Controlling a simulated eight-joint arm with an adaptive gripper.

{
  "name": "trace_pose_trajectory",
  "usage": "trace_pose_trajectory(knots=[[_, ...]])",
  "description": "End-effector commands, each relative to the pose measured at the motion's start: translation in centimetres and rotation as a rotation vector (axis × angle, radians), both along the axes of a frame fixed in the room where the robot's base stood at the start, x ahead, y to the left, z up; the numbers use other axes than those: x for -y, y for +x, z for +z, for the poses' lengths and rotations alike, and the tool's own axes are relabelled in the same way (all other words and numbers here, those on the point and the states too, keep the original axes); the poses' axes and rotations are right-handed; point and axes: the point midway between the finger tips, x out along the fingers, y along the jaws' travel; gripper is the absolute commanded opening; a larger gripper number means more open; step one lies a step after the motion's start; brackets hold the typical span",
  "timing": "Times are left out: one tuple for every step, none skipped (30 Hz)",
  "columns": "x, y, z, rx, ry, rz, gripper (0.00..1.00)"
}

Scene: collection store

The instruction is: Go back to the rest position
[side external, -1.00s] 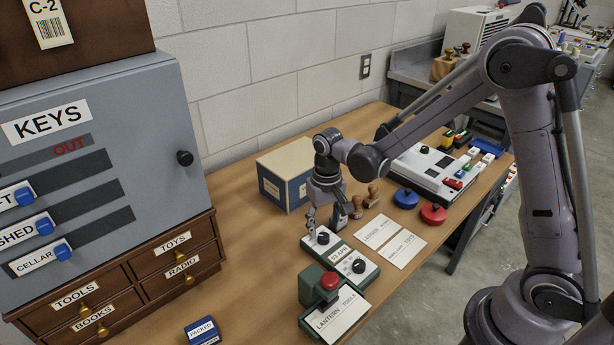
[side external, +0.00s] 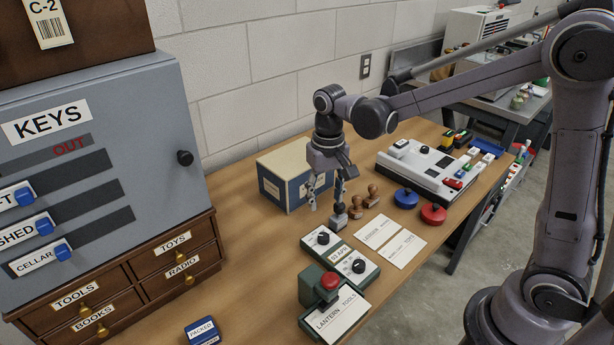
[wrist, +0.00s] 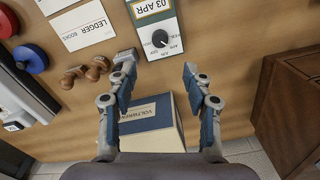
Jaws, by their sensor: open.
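My gripper (side external: 327,193) hangs above the table, fingers pointing down, in front of the blue and cream box (side external: 283,178). It is open with nothing between its fingers. The wrist view shows the two spread fingers (wrist: 158,75) with bare tabletop between them. The date device (side external: 340,256) with black knobs lies on the table below and toward the camera; its end with one knob shows at the top of the wrist view (wrist: 160,38). A grey-headed stamp (side external: 338,215) stands just below my gripper, partly behind a finger in the side view.
Wooden hand stamps (side external: 366,196) lie beside the gripper. Blue (side external: 405,197) and red (side external: 433,213) round pieces and a white console (side external: 428,170) are to the right. A green stamping press (side external: 320,287) stands in front. The grey key cabinet (side external: 150,120) rises at left. Labelled cards (side external: 403,248) lie flat.

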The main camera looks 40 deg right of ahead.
Motion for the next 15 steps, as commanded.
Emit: trace_pose_trajectory(knots=[[0.0,-0.1,0.1,0.003,0.0,0.001,0.51],[0.0,-0.1,0.2,0.006,0.0,0.003,0.51],[0.1,-0.3,0.5,0.014,0.001,0.007,0.51],[0.2,-0.5,0.7,0.021,0.002,0.01,0.51],[0.2,-0.8,1.0,0.032,0.001,0.015,0.51],[0.3,-1.1,1.5,0.05,0.002,0.023,0.51],[0.4,-1.5,1.9,0.065,0.003,0.031,0.51],[0.5,-1.9,2.3,0.083,0.003,0.039,0.51],[0.7,-2.4,2.9,0.108,0.004,0.051,0.51],[0.8,-2.8,3.3,0.128,0.003,0.061,0.51],[0.9,-3.3,3.7,0.149,0.002,0.07,0.51],[1.0,-3.9,4.2,0.175,0.001,0.084,0.51],[1.1,-4.3,4.6,0.194,0.0,0.094,0.51],[1.2,-4.8,4.9,0.214,-0.002,0.103,0.51],[1.4,-5.3,5.3,0.241,-0.005,0.117,0.51]])
